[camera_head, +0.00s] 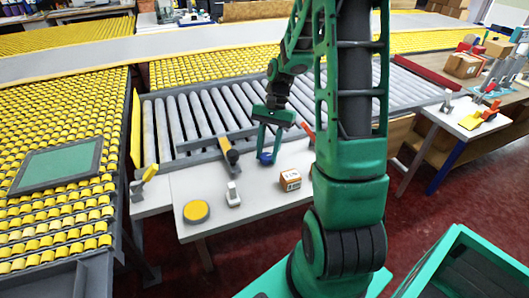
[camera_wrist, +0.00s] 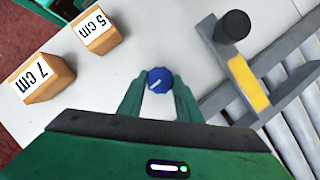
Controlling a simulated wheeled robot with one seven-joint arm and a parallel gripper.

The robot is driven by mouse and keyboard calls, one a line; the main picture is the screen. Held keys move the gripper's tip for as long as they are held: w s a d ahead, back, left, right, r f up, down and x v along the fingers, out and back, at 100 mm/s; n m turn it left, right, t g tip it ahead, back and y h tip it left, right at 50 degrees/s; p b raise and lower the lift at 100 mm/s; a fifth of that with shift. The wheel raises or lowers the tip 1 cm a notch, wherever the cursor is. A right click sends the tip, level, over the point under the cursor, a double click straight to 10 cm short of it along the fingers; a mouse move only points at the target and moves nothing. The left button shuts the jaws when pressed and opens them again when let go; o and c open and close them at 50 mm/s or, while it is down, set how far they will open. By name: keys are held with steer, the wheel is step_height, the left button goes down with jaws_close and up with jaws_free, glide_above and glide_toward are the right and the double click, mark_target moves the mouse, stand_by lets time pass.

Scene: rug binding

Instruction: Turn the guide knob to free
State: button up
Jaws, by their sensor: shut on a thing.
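The guide knob (camera_wrist: 159,80) is a small blue round knob with a white pointer line, standing on the light table. In the wrist view it sits between the tips of my gripper (camera_wrist: 160,92), and the green fingers close on its two sides. In the head view the blue knob (camera_head: 265,158) shows at the lower end of my gripper (camera_head: 268,150), over the white table (camera_head: 216,180). Markings around the knob are too small to read.
A grey guide bar with a yellow piece and black knob (camera_wrist: 235,26) is close by. Two wooden blocks marked 5 cm (camera_wrist: 97,28) and 7 cm (camera_wrist: 37,78) lie beside it. A yellow disc (camera_head: 196,211) and a small grey-white device (camera_head: 233,195) stand on the table. Rollers (camera_head: 200,125) lie behind.

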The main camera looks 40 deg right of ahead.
steer(key=shift+w+a, duration=0.1)
steer(key=shift+w, duration=0.1)
stand_by(0.3)
steer(key=o, duration=1)
steer(key=shift+o, duration=0.2)
steer(key=shift+s, duration=0.1)
steer(key=v, duration=1)
steer(key=shift+r, duration=0.35)
